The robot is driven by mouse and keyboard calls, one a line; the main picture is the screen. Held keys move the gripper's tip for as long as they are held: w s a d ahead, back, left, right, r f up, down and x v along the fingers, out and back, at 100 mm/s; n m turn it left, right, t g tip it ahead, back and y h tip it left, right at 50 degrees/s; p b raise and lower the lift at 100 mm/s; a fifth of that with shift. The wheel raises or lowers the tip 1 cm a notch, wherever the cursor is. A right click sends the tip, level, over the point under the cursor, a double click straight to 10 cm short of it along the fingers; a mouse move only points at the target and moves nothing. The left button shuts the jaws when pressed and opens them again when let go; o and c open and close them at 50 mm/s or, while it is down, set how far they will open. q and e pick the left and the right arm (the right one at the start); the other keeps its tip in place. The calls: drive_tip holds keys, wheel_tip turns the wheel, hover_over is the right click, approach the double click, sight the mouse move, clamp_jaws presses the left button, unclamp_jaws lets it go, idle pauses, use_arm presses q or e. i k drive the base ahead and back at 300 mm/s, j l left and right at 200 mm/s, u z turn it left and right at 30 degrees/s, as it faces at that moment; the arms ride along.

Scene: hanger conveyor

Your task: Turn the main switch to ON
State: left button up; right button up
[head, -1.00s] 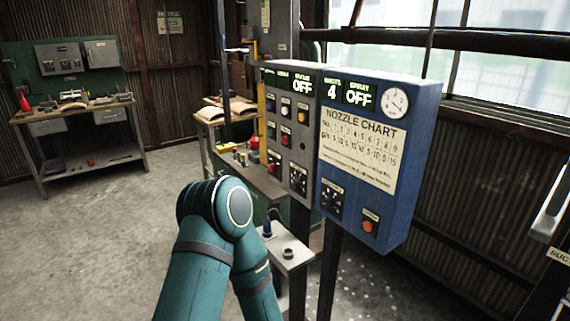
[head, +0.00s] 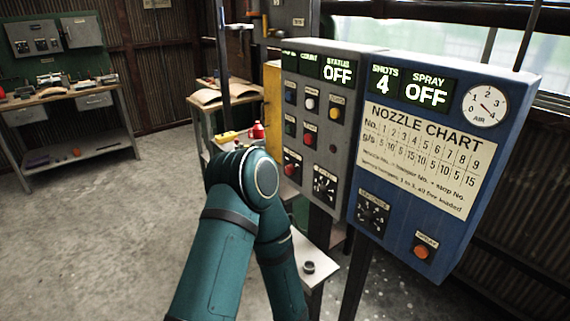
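The grey control panel (head: 310,150) stands at centre, with a STATUS display (head: 339,69) reading OFF. It carries several small coloured buttons, a red control (head: 291,169) at lower left and a black rotary knob (head: 325,185) at lower right. Their labels are too small to read, so I cannot tell which is the main switch. One of my teal arms rises from the bottom, its bent joint just left of the panel's lower part. Neither gripper is in view.
A blue panel (head: 479,226) adjoins on the right, with SPRAY display OFF, a nozzle chart, a knob and an orange-red button (head: 421,252). A small white shelf (head: 318,257) is below. A workbench (head: 62,96) stands far left; the floor between is clear.

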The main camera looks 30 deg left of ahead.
sight(290, 169)
drive_tip(key=i+j, duration=0.15)
drive_tip(key=j, duration=0.2)
drive_tip(key=i+j, duration=0.15)
drive_tip(key=j, duration=0.25)
drive_tip(key=i+j, duration=0.15)
drive_tip(key=j, duration=0.2)
drive_tip(key=i+j, duration=0.1)
drive_tip(key=j, duration=0.25)
